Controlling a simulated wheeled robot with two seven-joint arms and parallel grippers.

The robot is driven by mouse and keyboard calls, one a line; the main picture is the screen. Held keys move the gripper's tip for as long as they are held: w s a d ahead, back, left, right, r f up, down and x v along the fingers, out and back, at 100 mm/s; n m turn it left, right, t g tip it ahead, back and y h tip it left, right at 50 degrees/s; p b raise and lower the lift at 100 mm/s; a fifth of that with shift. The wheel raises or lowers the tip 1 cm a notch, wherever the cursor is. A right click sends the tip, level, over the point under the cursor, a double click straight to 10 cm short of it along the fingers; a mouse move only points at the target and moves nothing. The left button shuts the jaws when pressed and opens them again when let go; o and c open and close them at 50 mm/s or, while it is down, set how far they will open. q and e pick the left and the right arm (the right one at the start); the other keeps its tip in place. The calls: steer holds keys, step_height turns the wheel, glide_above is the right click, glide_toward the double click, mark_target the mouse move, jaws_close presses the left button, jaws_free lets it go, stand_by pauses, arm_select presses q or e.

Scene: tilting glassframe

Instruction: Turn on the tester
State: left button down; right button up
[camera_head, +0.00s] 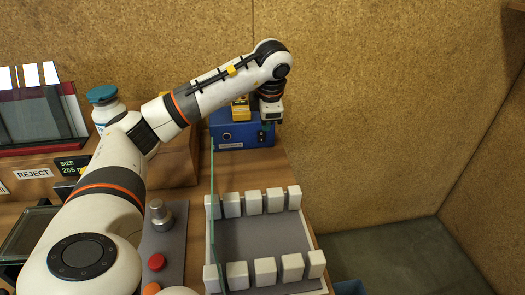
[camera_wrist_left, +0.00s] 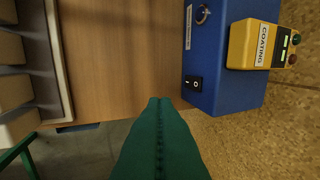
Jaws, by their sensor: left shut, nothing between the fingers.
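The yellow tester (camera_wrist_left: 244,45), labelled COATING, sits on a blue box (camera_wrist_left: 230,92) in the left wrist view. It has a small green-lit strip, a green button and a red button. In the head view the yellow tester (camera_head: 240,108) and blue box (camera_head: 229,133) are partly behind my left arm. My right gripper is not in view.
A rack with white blocks (camera_head: 265,270) stands in front of the box, with a glass pane (camera_head: 212,180) upright at its left side. A red button (camera_head: 156,262) and a jar (camera_head: 103,106) are to the left. The cork wall is close behind the box.

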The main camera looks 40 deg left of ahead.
mark_target(261, 137)
arm_select(q)
steer(key=shift+f, duration=0.1)
stand_by(0.3)
steer(key=x, duration=1)
steer(key=shift+s+f+p, duration=0.1)
steer(key=shift+f+p, duration=0.15)
steer(key=shift+p, duration=0.1)
steer(key=shift+w+a+r+p, duration=0.1)
steer(key=shift+w+a+p, duration=0.2)
steer(key=shift+w+a, duration=1)
steer(key=shift+a, duration=0.25)
